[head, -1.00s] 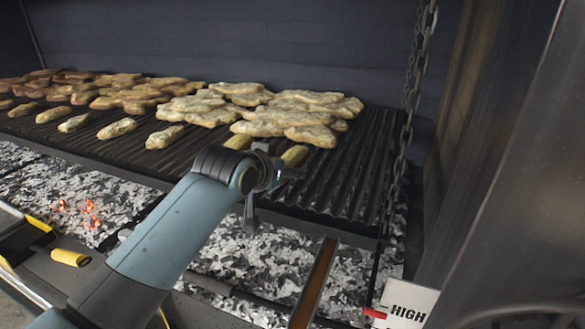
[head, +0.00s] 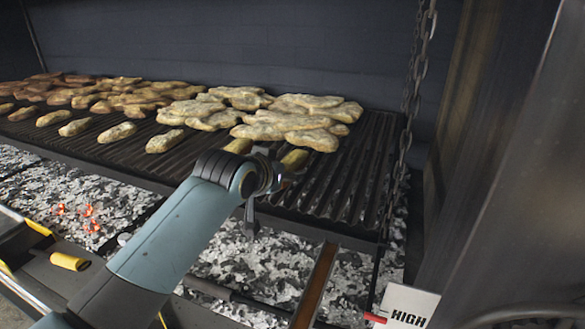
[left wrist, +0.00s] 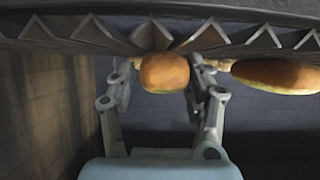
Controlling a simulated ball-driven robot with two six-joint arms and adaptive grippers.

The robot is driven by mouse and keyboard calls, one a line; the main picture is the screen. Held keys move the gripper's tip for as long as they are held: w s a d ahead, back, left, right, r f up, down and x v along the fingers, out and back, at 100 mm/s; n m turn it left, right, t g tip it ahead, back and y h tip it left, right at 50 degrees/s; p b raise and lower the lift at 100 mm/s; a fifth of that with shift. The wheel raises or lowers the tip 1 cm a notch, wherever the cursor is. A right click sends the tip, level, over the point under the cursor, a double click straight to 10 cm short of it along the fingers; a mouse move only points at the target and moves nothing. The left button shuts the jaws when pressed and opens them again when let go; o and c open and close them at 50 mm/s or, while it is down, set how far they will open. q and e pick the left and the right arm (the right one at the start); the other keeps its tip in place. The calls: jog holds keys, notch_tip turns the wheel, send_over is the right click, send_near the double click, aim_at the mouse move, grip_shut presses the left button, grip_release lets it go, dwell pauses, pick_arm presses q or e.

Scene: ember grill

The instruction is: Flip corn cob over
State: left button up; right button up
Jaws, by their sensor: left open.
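A yellow-brown corn cob (head: 295,158) lies near the front edge of the grill grate, beside the pile of flat pale food. My left gripper (head: 276,172) is at its near end, partly hiding it. In the left wrist view, which looks upside down, the rounded end of this cob (left wrist: 165,73) shows between the open fingertips (left wrist: 160,72). I cannot tell whether the fingers touch it. A second similar cob (head: 238,146) lies to the left, partly behind my arm; it also shows in the left wrist view (left wrist: 278,76). My right gripper is not in view.
A pile of flat pale pieces (head: 290,122) covers the grate behind the cobs, with more pieces to the left. The ribbed grate (head: 365,150) is bare to the right. A chain (head: 412,90) hangs at right. Ashy coals (head: 265,265) lie below.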

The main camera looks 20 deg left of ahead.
aim_at(287, 162)
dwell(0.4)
pick_arm(q)
jog(key=shift+o, duration=0.3)
jog(key=o, duration=0.5)
jog(key=r+p, duration=0.1)
jog(key=s+r+p, duration=0.1)
jog(key=r+p, duration=0.1)
jog(key=p, duration=0.1)
jog(key=shift+s, duration=0.25)
jog(key=shift+s+r, duration=0.3)
jog(key=w+r+v, duration=0.1)
jog(key=v, duration=1.4)
jog(key=shift+s+r, duration=0.35)
jog(key=shift+r, duration=0.2)
